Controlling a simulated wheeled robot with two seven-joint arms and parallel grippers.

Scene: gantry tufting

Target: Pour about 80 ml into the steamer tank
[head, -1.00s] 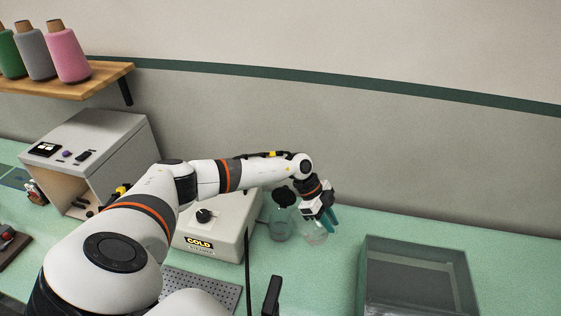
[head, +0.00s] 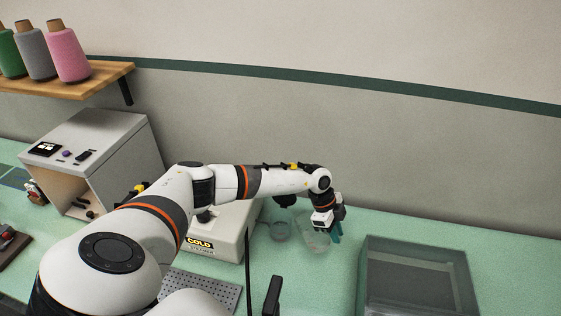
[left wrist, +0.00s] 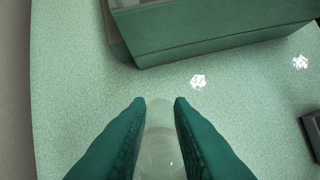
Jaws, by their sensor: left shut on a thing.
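My left gripper (head: 333,230) has teal fingers and is shut on a clear vessel (head: 315,241) at the back of the bench. In the left wrist view the vessel (left wrist: 160,155) sits between the two fingers, and its contents and level are hard to make out. A pale box marked COLD, with a dark knob (head: 204,216), stands to the left, partly behind my arm; it may be the steamer. No tank opening shows on it. My right gripper does not show.
A translucent grey-green bin (head: 418,290) stands to the right of the gripper. A perforated plate (head: 208,288) lies in front of the COLD box. A grey open-fronted machine (head: 100,140) stands at the left, below a shelf with yarn cones (head: 68,55).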

